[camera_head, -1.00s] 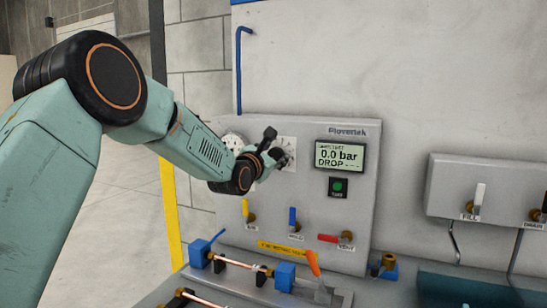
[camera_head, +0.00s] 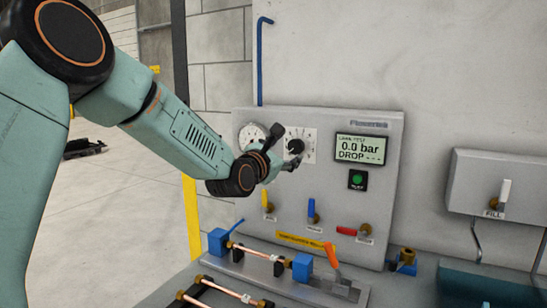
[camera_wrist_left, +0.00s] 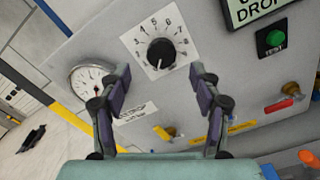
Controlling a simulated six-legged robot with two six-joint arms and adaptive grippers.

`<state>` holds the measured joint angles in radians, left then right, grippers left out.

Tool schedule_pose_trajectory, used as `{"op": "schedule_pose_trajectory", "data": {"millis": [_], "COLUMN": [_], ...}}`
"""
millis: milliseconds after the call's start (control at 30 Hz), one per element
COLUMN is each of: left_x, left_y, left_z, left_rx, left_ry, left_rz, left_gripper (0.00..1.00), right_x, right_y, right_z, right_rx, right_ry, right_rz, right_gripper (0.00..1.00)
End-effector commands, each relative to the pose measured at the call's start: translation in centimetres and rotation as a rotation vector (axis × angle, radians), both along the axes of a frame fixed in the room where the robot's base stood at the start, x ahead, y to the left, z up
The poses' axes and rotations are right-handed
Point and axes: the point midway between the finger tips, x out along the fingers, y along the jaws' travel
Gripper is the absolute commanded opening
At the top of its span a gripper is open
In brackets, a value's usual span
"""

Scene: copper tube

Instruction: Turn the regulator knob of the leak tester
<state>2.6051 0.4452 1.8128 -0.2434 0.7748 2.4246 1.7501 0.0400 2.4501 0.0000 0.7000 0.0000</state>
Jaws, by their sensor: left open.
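The regulator knob (camera_head: 295,147) is a black round knob on a white numbered dial, on the grey panel of the leak tester (camera_head: 375,215). In the left wrist view the knob (camera_wrist_left: 160,52) shows ahead of my left gripper (camera_wrist_left: 163,75), between and beyond its two spread fingers. The pointer mark is on the knob's lower side. My left gripper (camera_head: 283,152) is open and empty, just in front of the panel by the knob. I see no contact with the knob. The display (camera_head: 361,149) reads 0.0 bar. My right gripper is not in view.
A pressure gauge (camera_head: 251,136) sits left of the knob. A green test button (camera_head: 357,180) is under the display. Valve levers in yellow (camera_head: 266,197), blue (camera_head: 311,207) and red (camera_head: 346,231) stick out below. Copper tubes (camera_head: 256,252) lie in fixtures on the bench.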

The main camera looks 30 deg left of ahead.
Motion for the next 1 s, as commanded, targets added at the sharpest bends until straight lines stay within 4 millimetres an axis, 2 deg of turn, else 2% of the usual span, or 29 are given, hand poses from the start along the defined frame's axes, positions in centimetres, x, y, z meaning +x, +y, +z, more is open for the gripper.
{"op": "schedule_pose_trajectory", "data": {"millis": [200, 400, 1000], "left_x": [-3.3, -5.1, -5.5], "left_y": [-0.2, -0.3, -0.4], "left_z": [0.1, 0.1, 0.0], "left_rx": [-0.006, -0.002, 0.0], "left_ry": [-0.001, -0.002, -0.001], "left_rz": [-0.001, 0.0, 0.0], "left_gripper": [0.64, 0.64, 0.64], "right_x": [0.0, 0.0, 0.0], "right_y": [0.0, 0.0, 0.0], "right_z": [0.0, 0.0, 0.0], "right_rx": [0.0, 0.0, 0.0], "right_ry": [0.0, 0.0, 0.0], "right_rz": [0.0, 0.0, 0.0], "right_gripper": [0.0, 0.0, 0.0]}}
